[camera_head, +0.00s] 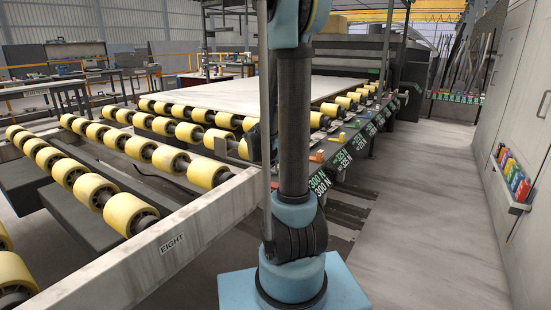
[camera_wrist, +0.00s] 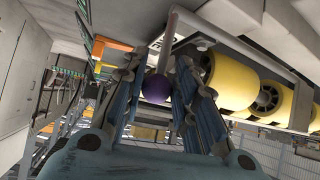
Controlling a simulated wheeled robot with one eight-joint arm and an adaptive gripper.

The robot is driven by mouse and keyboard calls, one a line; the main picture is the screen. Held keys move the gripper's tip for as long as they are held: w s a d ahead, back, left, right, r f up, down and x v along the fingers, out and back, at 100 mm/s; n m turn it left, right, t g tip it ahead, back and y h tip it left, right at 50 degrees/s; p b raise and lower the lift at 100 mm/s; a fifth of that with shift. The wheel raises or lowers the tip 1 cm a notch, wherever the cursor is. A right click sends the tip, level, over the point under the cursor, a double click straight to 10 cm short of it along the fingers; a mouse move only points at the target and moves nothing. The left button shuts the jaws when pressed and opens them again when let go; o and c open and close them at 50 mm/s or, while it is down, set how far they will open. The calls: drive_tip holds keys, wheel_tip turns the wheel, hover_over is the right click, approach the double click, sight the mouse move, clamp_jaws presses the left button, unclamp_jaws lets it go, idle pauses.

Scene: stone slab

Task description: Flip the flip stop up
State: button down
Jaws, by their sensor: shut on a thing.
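In the wrist view, a purple ball knob (camera_wrist: 157,88) sits between the two ribbed fingers of my gripper (camera_wrist: 157,68). My gripper is shut on the knob. A grey rod (camera_wrist: 170,38) runs upward in the picture from the knob and bends to the right near the top; it appears to be the flip stop's arm. The fingers hide the sides of the knob. In the head view my own arm hides my gripper, and I cannot make out the knob there.
Yellow rollers (camera_head: 129,213) on a conveyor carry a pale stone slab (camera_head: 265,92). A grey cabinet (camera_head: 518,130) stands at right. The floor aisle (camera_head: 420,210) between is clear.

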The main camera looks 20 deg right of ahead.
drive_tip(key=shift+w+a, duration=0.25)
drive_tip(key=c, duration=1.3)
unclamp_jaws()
drive_tip(key=shift+s, duration=0.15)
drive_tip(key=shift+v, duration=5.8)
